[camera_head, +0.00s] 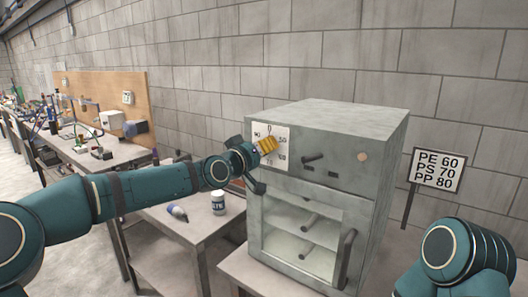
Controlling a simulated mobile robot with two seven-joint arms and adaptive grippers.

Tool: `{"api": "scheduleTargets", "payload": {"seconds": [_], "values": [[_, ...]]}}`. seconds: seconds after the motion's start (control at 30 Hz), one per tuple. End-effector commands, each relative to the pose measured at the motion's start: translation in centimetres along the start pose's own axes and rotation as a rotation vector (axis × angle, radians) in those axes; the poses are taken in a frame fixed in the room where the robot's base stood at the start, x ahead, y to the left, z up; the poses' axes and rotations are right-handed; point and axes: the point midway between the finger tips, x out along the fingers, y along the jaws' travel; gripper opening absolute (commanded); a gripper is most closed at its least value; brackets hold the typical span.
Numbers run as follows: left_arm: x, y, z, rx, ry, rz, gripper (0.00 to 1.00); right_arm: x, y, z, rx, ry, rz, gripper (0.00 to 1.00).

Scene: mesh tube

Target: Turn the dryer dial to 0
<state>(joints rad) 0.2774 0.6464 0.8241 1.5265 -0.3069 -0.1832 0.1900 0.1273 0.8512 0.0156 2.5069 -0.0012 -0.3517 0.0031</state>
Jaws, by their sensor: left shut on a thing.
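The dryer (330,160) is a grey metal box with a glass door in its lower front. A white dial plate (284,139) is at the upper left of its front, with 0 at the top, 50 to the upper right and 60 at the lower right. The yellow dial (268,145) is in front of the plate. My left gripper (259,151) reaches it from the left and is shut on it, covering part of the plate. Which number the dial points to cannot be told. My right gripper is out of view.
A sign (437,171) at the right reads PE 60, PS 70, PP 80. A white jar (218,203) and a bottle (177,213) are on the low table at left. Long workbenches stand behind.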

Motion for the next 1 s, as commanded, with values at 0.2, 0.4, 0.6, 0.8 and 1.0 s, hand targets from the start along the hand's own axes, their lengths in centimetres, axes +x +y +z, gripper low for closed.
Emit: {"api": "scheduleTargets", "payload": {"seconds": [0.2,0.4,0.6,0.8,1.0], "values": [[0.01,-0.03,0.03,-0.031,-0.001,-0.001,0.00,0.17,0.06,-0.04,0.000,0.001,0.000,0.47],[0.01,-0.01,0.02,-0.034,-0.001,0.000,0.00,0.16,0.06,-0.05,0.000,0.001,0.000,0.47],[0.01,0.00,0.02,-0.034,-0.001,0.000,0.49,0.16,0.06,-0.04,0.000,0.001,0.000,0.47],[0.01,0.00,0.02,-0.033,-0.001,0.000,0.70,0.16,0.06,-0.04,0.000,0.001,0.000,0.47],[-0.10,-0.02,0.00,-0.032,0.000,0.000,0.70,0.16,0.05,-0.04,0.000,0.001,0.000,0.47]]}}
